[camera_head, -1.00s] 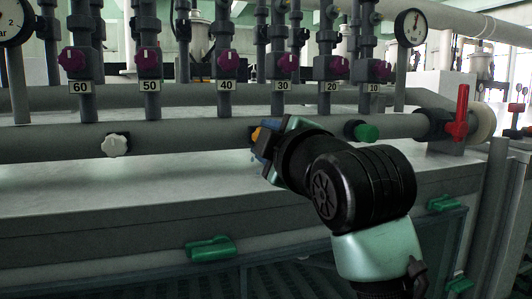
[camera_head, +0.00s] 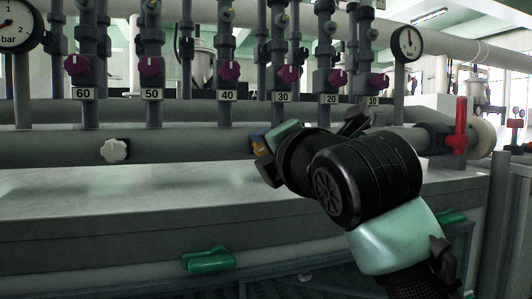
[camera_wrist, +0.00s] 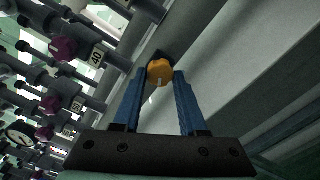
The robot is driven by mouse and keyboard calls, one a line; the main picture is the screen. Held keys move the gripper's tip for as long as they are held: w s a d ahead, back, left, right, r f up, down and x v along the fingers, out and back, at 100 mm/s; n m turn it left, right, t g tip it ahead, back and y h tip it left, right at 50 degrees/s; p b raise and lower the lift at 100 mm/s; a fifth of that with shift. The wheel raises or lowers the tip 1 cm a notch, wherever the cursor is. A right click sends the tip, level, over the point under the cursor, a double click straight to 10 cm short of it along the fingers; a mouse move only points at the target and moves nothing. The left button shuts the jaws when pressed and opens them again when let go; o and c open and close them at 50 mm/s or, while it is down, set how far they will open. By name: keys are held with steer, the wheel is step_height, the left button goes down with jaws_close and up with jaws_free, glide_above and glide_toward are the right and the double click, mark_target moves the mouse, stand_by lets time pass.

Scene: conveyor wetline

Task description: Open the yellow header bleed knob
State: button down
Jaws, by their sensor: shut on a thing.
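The yellow header bleed knob (camera_wrist: 160,72) sits between the tips of my gripper's two blue fingers in the wrist view. My gripper (camera_wrist: 158,84) is shut on it, with one finger at each side. In the head view only a sliver of the yellow knob (camera_head: 256,147) shows. My gripper (camera_head: 262,150) is there at the header pipe, below the 30 and 40 labels. The wrist and forearm hide most of the knob and the pipe to its right in that view.
A white knob (camera_head: 114,151) is on the same header pipe (camera_head: 185,147) to the left. A red lever valve (camera_head: 460,126) is at the right end. Purple valve knobs (camera_head: 151,66) line the risers above. A green latch (camera_head: 209,261) is on the front panel below.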

steer(key=shift+n, duration=0.8)
steer(key=shift+c, duration=2.2)
jaws_free()
steer(key=shift+s+d, duration=0.1)
steer(key=b+v, duration=0.4)
steer(key=v, duration=0.8)
steer(key=shift+s, duration=0.4)
steer(key=shift+d, duration=0.1)
